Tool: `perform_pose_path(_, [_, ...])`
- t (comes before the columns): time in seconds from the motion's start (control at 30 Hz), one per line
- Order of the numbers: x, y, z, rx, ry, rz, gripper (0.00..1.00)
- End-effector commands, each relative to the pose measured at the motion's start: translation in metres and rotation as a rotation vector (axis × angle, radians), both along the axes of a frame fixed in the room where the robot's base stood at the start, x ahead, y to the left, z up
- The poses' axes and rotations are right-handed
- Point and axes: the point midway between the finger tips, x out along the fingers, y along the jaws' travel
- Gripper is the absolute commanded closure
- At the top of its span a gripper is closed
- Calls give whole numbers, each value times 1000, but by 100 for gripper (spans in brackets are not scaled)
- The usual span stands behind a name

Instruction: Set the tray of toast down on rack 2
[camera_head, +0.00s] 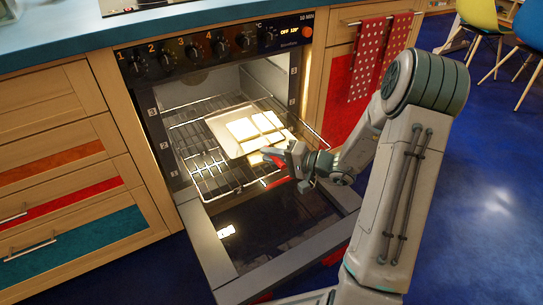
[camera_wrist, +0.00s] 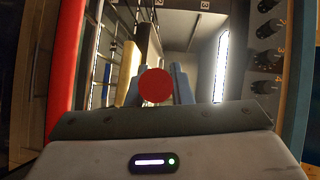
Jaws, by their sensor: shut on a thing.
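The pale square tray (camera_head: 218,124) carries several slices of toast (camera_head: 243,129) and is inside the open oven's mouth, roughly level. My gripper (camera_head: 293,158) is at its front right corner, shut on the tray. In the wrist view, a round red end (camera_wrist: 155,87) sits between the two fingers, probably the tray's handle. A wire rack (camera_head: 215,182), pulled partly out near the label 2 (camera_head: 165,146), lies below the tray. I cannot tell whether tray and rack touch. A red bar (camera_head: 277,182) runs at the rack's front, also in the wrist view (camera_wrist: 68,70).
The oven door (camera_head: 280,235) is folded down in front. Another wire rack (camera_head: 195,108) sits higher, near the label 3 (camera_head: 152,112). Knobs (camera_head: 165,57) line the panel above. Red dotted towels (camera_head: 368,55) hang at the right.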

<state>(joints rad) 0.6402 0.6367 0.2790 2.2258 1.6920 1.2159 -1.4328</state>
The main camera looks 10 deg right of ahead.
Motion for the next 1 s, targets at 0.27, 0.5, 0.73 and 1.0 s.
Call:
perform_pose_path(0.27, [-5, -1, -19, -10, 25, 0, 100])
perform_pose_path(0.5, [-5, 0, -20, -11, 26, 2, 100])
perform_pose_path(0.73, [-4, 0, -21, -10, 28, 1, 55])
perform_pose_path(1.0, [-6, -5, -22, -11, 34, -1, 55])
